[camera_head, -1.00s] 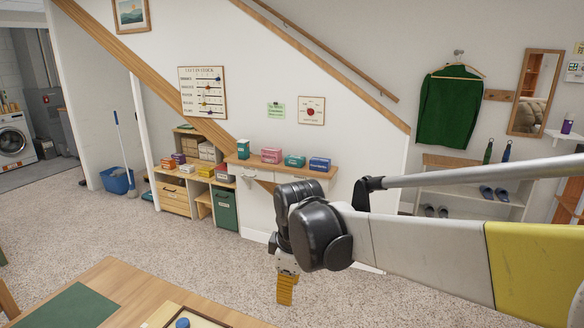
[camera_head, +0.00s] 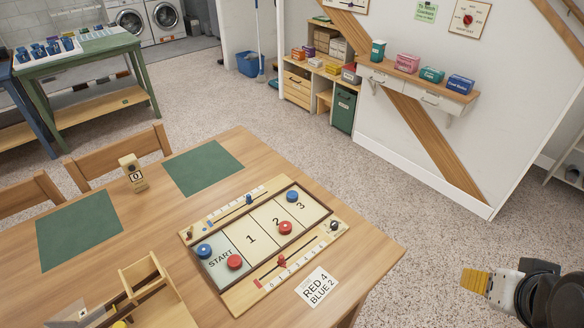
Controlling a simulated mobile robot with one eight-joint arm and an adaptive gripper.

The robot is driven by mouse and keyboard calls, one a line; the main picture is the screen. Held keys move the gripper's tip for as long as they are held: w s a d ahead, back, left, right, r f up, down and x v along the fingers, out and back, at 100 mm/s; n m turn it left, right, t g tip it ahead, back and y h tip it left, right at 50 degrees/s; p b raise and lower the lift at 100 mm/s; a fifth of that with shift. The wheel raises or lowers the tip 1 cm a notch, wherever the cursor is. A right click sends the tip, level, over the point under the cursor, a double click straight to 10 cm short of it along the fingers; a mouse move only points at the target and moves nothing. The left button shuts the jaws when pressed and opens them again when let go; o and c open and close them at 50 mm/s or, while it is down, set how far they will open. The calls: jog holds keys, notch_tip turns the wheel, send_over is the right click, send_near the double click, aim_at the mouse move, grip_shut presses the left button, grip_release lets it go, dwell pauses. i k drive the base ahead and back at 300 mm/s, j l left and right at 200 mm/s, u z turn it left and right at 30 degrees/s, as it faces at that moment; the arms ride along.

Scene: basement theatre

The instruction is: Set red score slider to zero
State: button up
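The game board (camera_head: 186,239) lies on the wooden table, with START, 1, 2 and 3 fields. A red score slider (camera_head: 282,261) sits on the numbered track along the board's near edge, left of that track's middle; its exact number is too small to read. A blue slider (camera_head: 249,200) is on the far-edge track. My gripper (camera_head: 475,281), with yellow fingers, is at the lower right, off the table and well apart from the board. The fingers look like one block, so their opening is unclear.
Red discs (camera_head: 234,262) and blue discs (camera_head: 292,196) lie on the board. A card (camera_head: 318,287) reading "RED 4 BLUE 2" lies beside it. Carpet (camera_head: 420,235) right of the table is clear.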

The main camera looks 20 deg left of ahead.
aim_at(282, 263)
jog(key=u, duration=1.55)
